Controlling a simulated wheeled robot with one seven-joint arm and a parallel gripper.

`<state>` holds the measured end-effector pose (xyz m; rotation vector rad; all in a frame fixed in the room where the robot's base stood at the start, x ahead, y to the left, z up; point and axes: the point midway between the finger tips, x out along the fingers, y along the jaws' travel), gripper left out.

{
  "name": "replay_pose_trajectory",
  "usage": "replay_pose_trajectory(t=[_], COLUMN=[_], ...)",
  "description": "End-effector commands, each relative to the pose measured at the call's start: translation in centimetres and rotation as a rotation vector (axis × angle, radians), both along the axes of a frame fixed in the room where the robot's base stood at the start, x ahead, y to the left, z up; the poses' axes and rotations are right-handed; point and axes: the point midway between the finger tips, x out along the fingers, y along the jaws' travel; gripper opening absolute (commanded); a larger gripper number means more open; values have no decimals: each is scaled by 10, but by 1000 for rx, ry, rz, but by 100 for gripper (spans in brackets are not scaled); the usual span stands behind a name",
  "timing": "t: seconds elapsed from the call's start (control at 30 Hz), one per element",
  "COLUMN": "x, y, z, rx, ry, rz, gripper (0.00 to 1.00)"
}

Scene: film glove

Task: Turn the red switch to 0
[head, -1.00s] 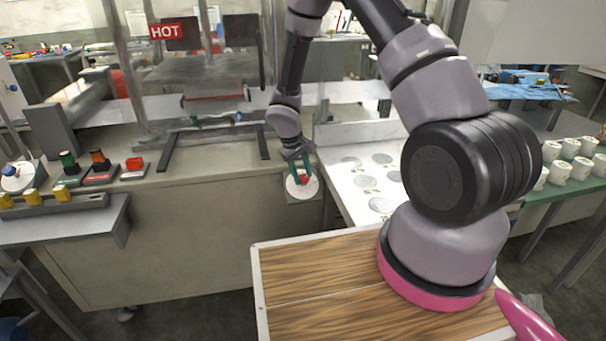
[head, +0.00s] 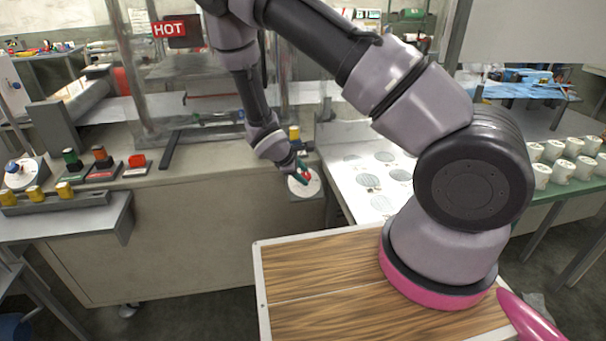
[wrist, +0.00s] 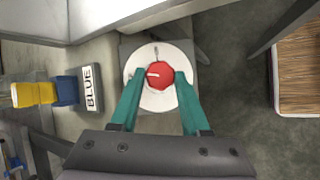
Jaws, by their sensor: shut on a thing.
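The red switch (wrist: 158,75) is a round knob with a white pointer line, set on a white dial plate (wrist: 151,101) with a dark mark at its rim. In the wrist view the pointer line lies roughly toward the left of the picture, apart from the dark rim mark at the top. My gripper (wrist: 159,80) has its two green fingers on either side of the knob and is shut on it. In the head view the switch (head: 307,175) shows at the right end of the grey counter, partly hidden by my gripper (head: 303,172).
A yellow and blue part stands beside a BLUE label (wrist: 91,87) in the wrist view. A wooden-topped surface (head: 330,290) lies in front. White cups (head: 562,172) stand at right.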

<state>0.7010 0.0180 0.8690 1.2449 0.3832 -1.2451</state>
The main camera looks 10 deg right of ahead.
Motion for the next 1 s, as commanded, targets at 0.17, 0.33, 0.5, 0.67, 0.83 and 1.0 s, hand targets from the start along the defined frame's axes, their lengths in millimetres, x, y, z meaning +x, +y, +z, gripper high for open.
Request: replay_pose_trajectory(t=[0.17,0.33,0.5,0.67,0.83,1.0], x=[-1,-2,-1,-1,-1,-1], y=[0,0,-1,-1,-1,-1], z=[0,-1,-1,-1,-1,-1], rx=[-53,-81,-94,-97,-97,-97], ry=[-1,0,-2,-2,-1,-1], rz=[87,136,159,164,164,164], gripper=[0,0,0,0,0,73])
